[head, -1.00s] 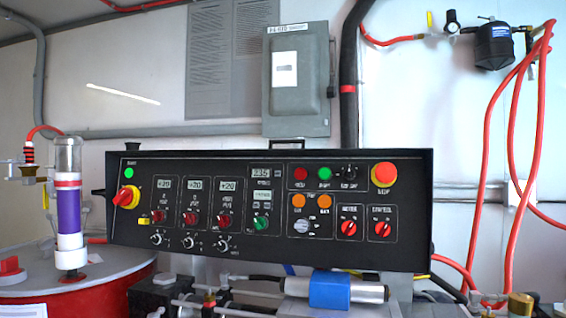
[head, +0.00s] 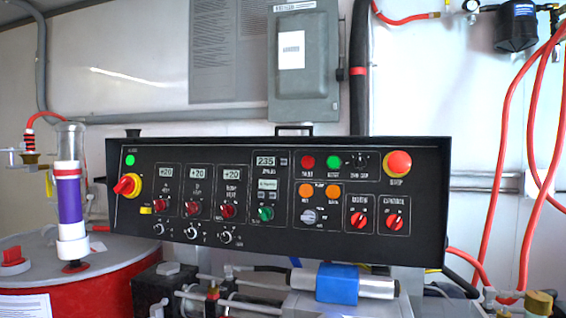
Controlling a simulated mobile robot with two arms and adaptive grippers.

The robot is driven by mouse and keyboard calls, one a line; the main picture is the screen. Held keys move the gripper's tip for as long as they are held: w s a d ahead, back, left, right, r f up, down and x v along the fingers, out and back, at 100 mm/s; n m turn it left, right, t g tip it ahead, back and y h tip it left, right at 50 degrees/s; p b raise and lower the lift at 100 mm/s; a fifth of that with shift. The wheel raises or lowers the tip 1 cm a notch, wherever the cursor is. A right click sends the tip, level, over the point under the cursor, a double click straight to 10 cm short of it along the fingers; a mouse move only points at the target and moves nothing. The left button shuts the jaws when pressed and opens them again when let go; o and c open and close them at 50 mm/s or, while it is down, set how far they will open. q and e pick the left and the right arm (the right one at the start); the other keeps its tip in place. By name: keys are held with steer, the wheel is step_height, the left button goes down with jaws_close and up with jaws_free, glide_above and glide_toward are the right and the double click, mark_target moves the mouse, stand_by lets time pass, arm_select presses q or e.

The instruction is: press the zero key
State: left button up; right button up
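The black control panel (head: 380,255) spans the middle of the head view. A counter display (head: 265,162) reading 235 sits in its upper middle. A small dark key (head: 284,162) is just right of that display; its lettering is too small to read, so I cannot tell whether it is the zero key. A second small display (head: 267,184) lies below, above a green knob (head: 265,213). Neither of my grippers is in view, and nothing touches the panel.
A red emergency stop (head: 398,163) protrudes at the panel's upper right, and a red-yellow rotary switch (head: 127,185) at its left. A blue-banded cylinder (head: 337,284) lies below. Space before the panel looks clear.

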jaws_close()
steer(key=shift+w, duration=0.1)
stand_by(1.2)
